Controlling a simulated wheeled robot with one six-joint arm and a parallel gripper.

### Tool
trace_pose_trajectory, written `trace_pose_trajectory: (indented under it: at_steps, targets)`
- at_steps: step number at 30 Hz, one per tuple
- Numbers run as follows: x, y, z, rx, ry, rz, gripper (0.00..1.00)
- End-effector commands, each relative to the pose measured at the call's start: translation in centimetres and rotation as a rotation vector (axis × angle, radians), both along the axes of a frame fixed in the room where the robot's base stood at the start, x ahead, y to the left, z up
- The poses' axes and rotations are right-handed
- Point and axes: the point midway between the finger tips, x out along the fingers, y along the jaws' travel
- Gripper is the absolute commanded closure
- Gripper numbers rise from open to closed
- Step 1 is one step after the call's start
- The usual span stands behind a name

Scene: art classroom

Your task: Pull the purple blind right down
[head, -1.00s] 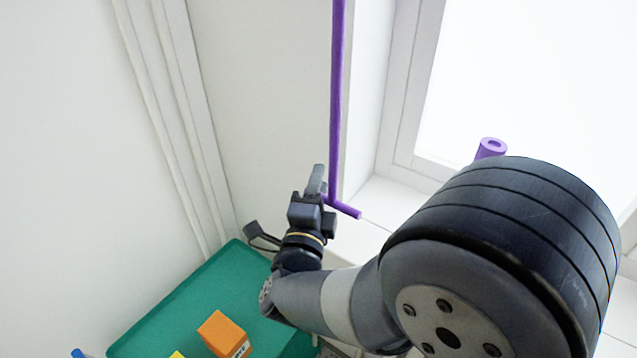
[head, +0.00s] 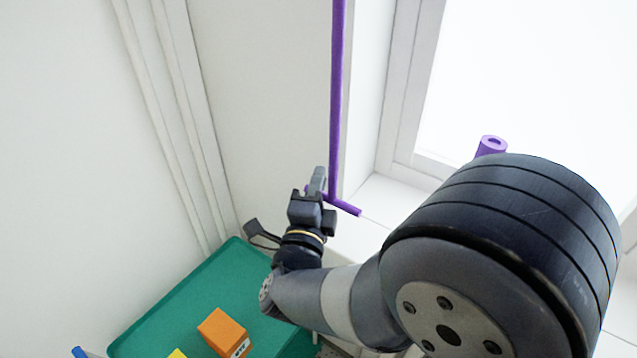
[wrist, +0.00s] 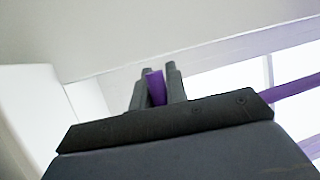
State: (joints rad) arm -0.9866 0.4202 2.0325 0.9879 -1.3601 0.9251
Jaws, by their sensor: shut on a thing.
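A long purple rod (head: 338,90) hangs down beside the window, with a purple crossbar (head: 345,207) at its lower end. My gripper (head: 318,180) is at the left part of this crossbar. In the wrist view, a purple piece (wrist: 156,87) stands between the two fingers of my gripper (wrist: 157,85), which are shut on it. The crossbar's right end sticks out past my gripper. A short purple cylinder (head: 490,146) shows in front of the bright window, partly hidden by my arm. No spread blind cloth shows in these views.
A white window frame (head: 404,90) and sill (head: 385,200) are to the right. A green surface (head: 180,300) with an orange box (head: 222,333) lies below left. White pipes (head: 165,110) run along the wall at left.

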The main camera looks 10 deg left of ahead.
Motion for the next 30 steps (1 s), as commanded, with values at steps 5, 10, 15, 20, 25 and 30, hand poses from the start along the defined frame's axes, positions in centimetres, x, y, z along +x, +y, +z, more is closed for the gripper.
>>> trace_pose_trajectory:
  at_steps: [5, 10, 15, 20, 25, 30]
  targets:
    - [0.0, 0.0, -0.8, 0.0, 0.001, 0.0, 1.0]
    - [0.0, 0.0, -2.4, 0.0, 0.002, 0.0, 1.0]
    - [0.0, 0.0, -4.2, -0.001, 0.002, 0.0, 1.0]
    - [0.0, 0.0, -5.8, 0.0, 0.002, 0.001, 1.0]
    - [0.0, 0.0, -7.5, -0.001, 0.002, 0.001, 1.0]
    - [0.0, 0.0, -9.2, -0.001, 0.001, 0.001, 1.0]
